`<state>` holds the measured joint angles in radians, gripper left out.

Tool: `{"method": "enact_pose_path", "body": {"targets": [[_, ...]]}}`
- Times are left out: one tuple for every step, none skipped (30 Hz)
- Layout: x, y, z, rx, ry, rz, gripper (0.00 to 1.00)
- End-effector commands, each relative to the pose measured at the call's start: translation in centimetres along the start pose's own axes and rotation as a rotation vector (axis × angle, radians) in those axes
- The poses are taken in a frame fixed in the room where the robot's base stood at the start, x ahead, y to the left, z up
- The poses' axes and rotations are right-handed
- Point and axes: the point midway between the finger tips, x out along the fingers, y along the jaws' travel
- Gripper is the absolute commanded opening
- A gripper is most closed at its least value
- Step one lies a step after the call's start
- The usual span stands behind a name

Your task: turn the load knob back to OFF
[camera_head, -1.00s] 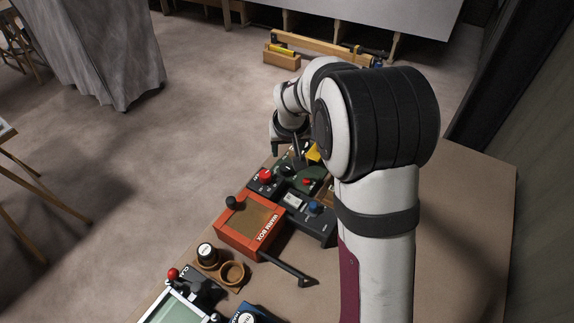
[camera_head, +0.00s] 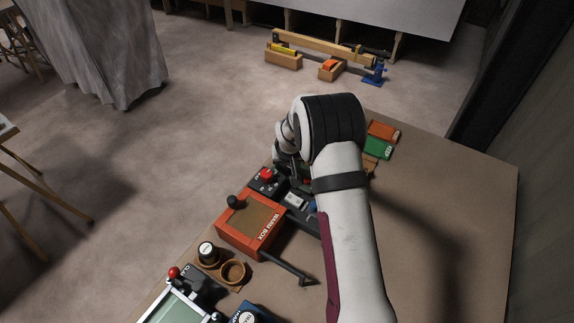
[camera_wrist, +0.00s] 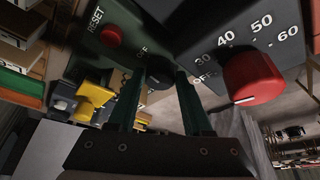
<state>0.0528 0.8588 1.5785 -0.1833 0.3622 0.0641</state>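My gripper (camera_wrist: 160,82) is open, with one finger on each side of this knob. I cannot tell whether the fingers touch it. In the head view my arm hides the knob and most of the green box.
A red dial (camera_wrist: 252,77) marked OFF and 30 to 60 stands close on the right. A red RESET button (camera_wrist: 112,36) and a yellow part (camera_wrist: 95,95) are on the left. An orange box (camera_head: 250,226) stands nearby. The table's right side is clear.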

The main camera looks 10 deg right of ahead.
Motion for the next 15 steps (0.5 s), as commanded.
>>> {"method": "enact_pose_path", "body": {"targets": [[-0.01, 0.0, 0.0, 0.0, 0.0, 0.0, 0.39], [-0.01, 0.0, 0.0, 0.0, 0.0, 0.0, 0.33], [-0.01, 0.0, 0.01, 0.0, 0.0, 0.0, 0.26], [-0.01, 0.0, 0.01, 0.0, 0.0, 0.0, 0.21], [-0.02, 0.0, 0.01, 0.0, 0.0, 0.0, 0.15], [-0.02, 0.0, 0.01, 0.0, 0.0, 0.0, 0.08], [-0.02, 0.0, 0.01, 0.0, 0.0, 0.0, 0.03], [-0.02, 0.01, 0.01, 0.0, 0.0, 0.0, 0.0], [-0.02, 0.01, 0.01, 0.0, -0.001, 0.0, 0.0], [-0.02, 0.01, 0.02, 0.0, -0.001, 0.0, 0.0], [-0.03, 0.02, 0.02, -0.002, -0.001, -0.001, 0.0], [-0.03, 0.04, 0.02, -0.01, -0.001, -0.005, 0.0], [-0.03, 0.07, 0.03, -0.022, -0.002, -0.009, 0.0], [-0.03, 0.1, 0.03, -0.036, -0.002, -0.016, 0.0], [-0.03, 0.13, 0.04, -0.058, -0.002, -0.025, 0.0]]}}
